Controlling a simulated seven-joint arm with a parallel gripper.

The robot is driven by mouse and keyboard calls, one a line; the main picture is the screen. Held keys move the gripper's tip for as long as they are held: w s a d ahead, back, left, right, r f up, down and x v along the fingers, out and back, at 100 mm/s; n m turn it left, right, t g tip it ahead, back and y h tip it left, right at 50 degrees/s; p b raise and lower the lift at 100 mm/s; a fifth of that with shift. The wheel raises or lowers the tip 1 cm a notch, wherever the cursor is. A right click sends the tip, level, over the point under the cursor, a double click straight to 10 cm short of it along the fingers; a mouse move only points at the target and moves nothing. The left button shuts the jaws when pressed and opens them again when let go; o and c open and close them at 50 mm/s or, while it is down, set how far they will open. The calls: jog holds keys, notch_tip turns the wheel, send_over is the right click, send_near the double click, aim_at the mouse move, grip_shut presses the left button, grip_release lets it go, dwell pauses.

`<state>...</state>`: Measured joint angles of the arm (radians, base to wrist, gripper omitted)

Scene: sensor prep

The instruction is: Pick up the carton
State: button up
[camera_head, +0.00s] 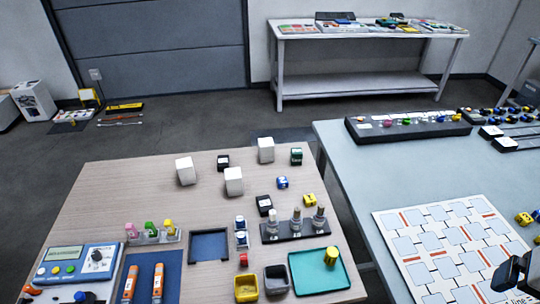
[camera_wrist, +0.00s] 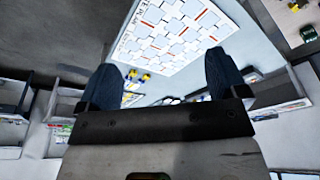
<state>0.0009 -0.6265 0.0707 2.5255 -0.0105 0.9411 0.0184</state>
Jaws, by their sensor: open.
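Three plain white box-shaped cartons stand on the wood-topped table in the head view: one at the left (camera_head: 186,171), one in the middle (camera_head: 234,181) and one at the back right (camera_head: 266,150). I cannot tell them apart by any marking. My gripper (camera_wrist: 163,75) shows in the wrist view with its two dark fingers wide apart and nothing between them. In the head view, a dark part of it (camera_head: 514,274) shows at the lower right edge, over the grey-blue table, far to the right of the cartons. No carton shows in the wrist view.
Small dark, green, blue and yellow blocks lie near the cartons. A dark rack (camera_head: 295,228) with several metal-topped pieces and a teal tray (camera_head: 308,277) stand closer. A white grid board (camera_head: 450,250) lies on the right table. The wood table's left rear area is clear.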

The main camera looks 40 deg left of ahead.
jog(key=w+a+f+n+g, duration=0.1)
jog(key=w+a+n, duration=0.3)
jog(key=w+a, duration=1.75)
jog(key=w+a+f+n, duration=0.1)
jog(key=a+f, duration=0.2)
jog(key=a, duration=0.7)
jog(key=w+a+f+n, duration=0.1)
jog(key=a+f, duration=0.3)
jog(key=a, duration=0.7)
jog(key=n+g, duration=0.2)
jog(key=n, duration=0.2)
send_over(234, 173)
jog(key=f, duration=1.7)
jog(key=shift+d+f, duration=0.1)
jog(key=shift+d, duration=0.2)
jog(key=shift+s+a+f, duration=0.15)
jog(key=shift+a+f, duration=0.05)
jog(key=shift+a, duration=0.1)
jog(key=shift+f, duration=0.1)
jog(key=shift+f, duration=1.2)
jog(key=shift+f, duration=0.1)
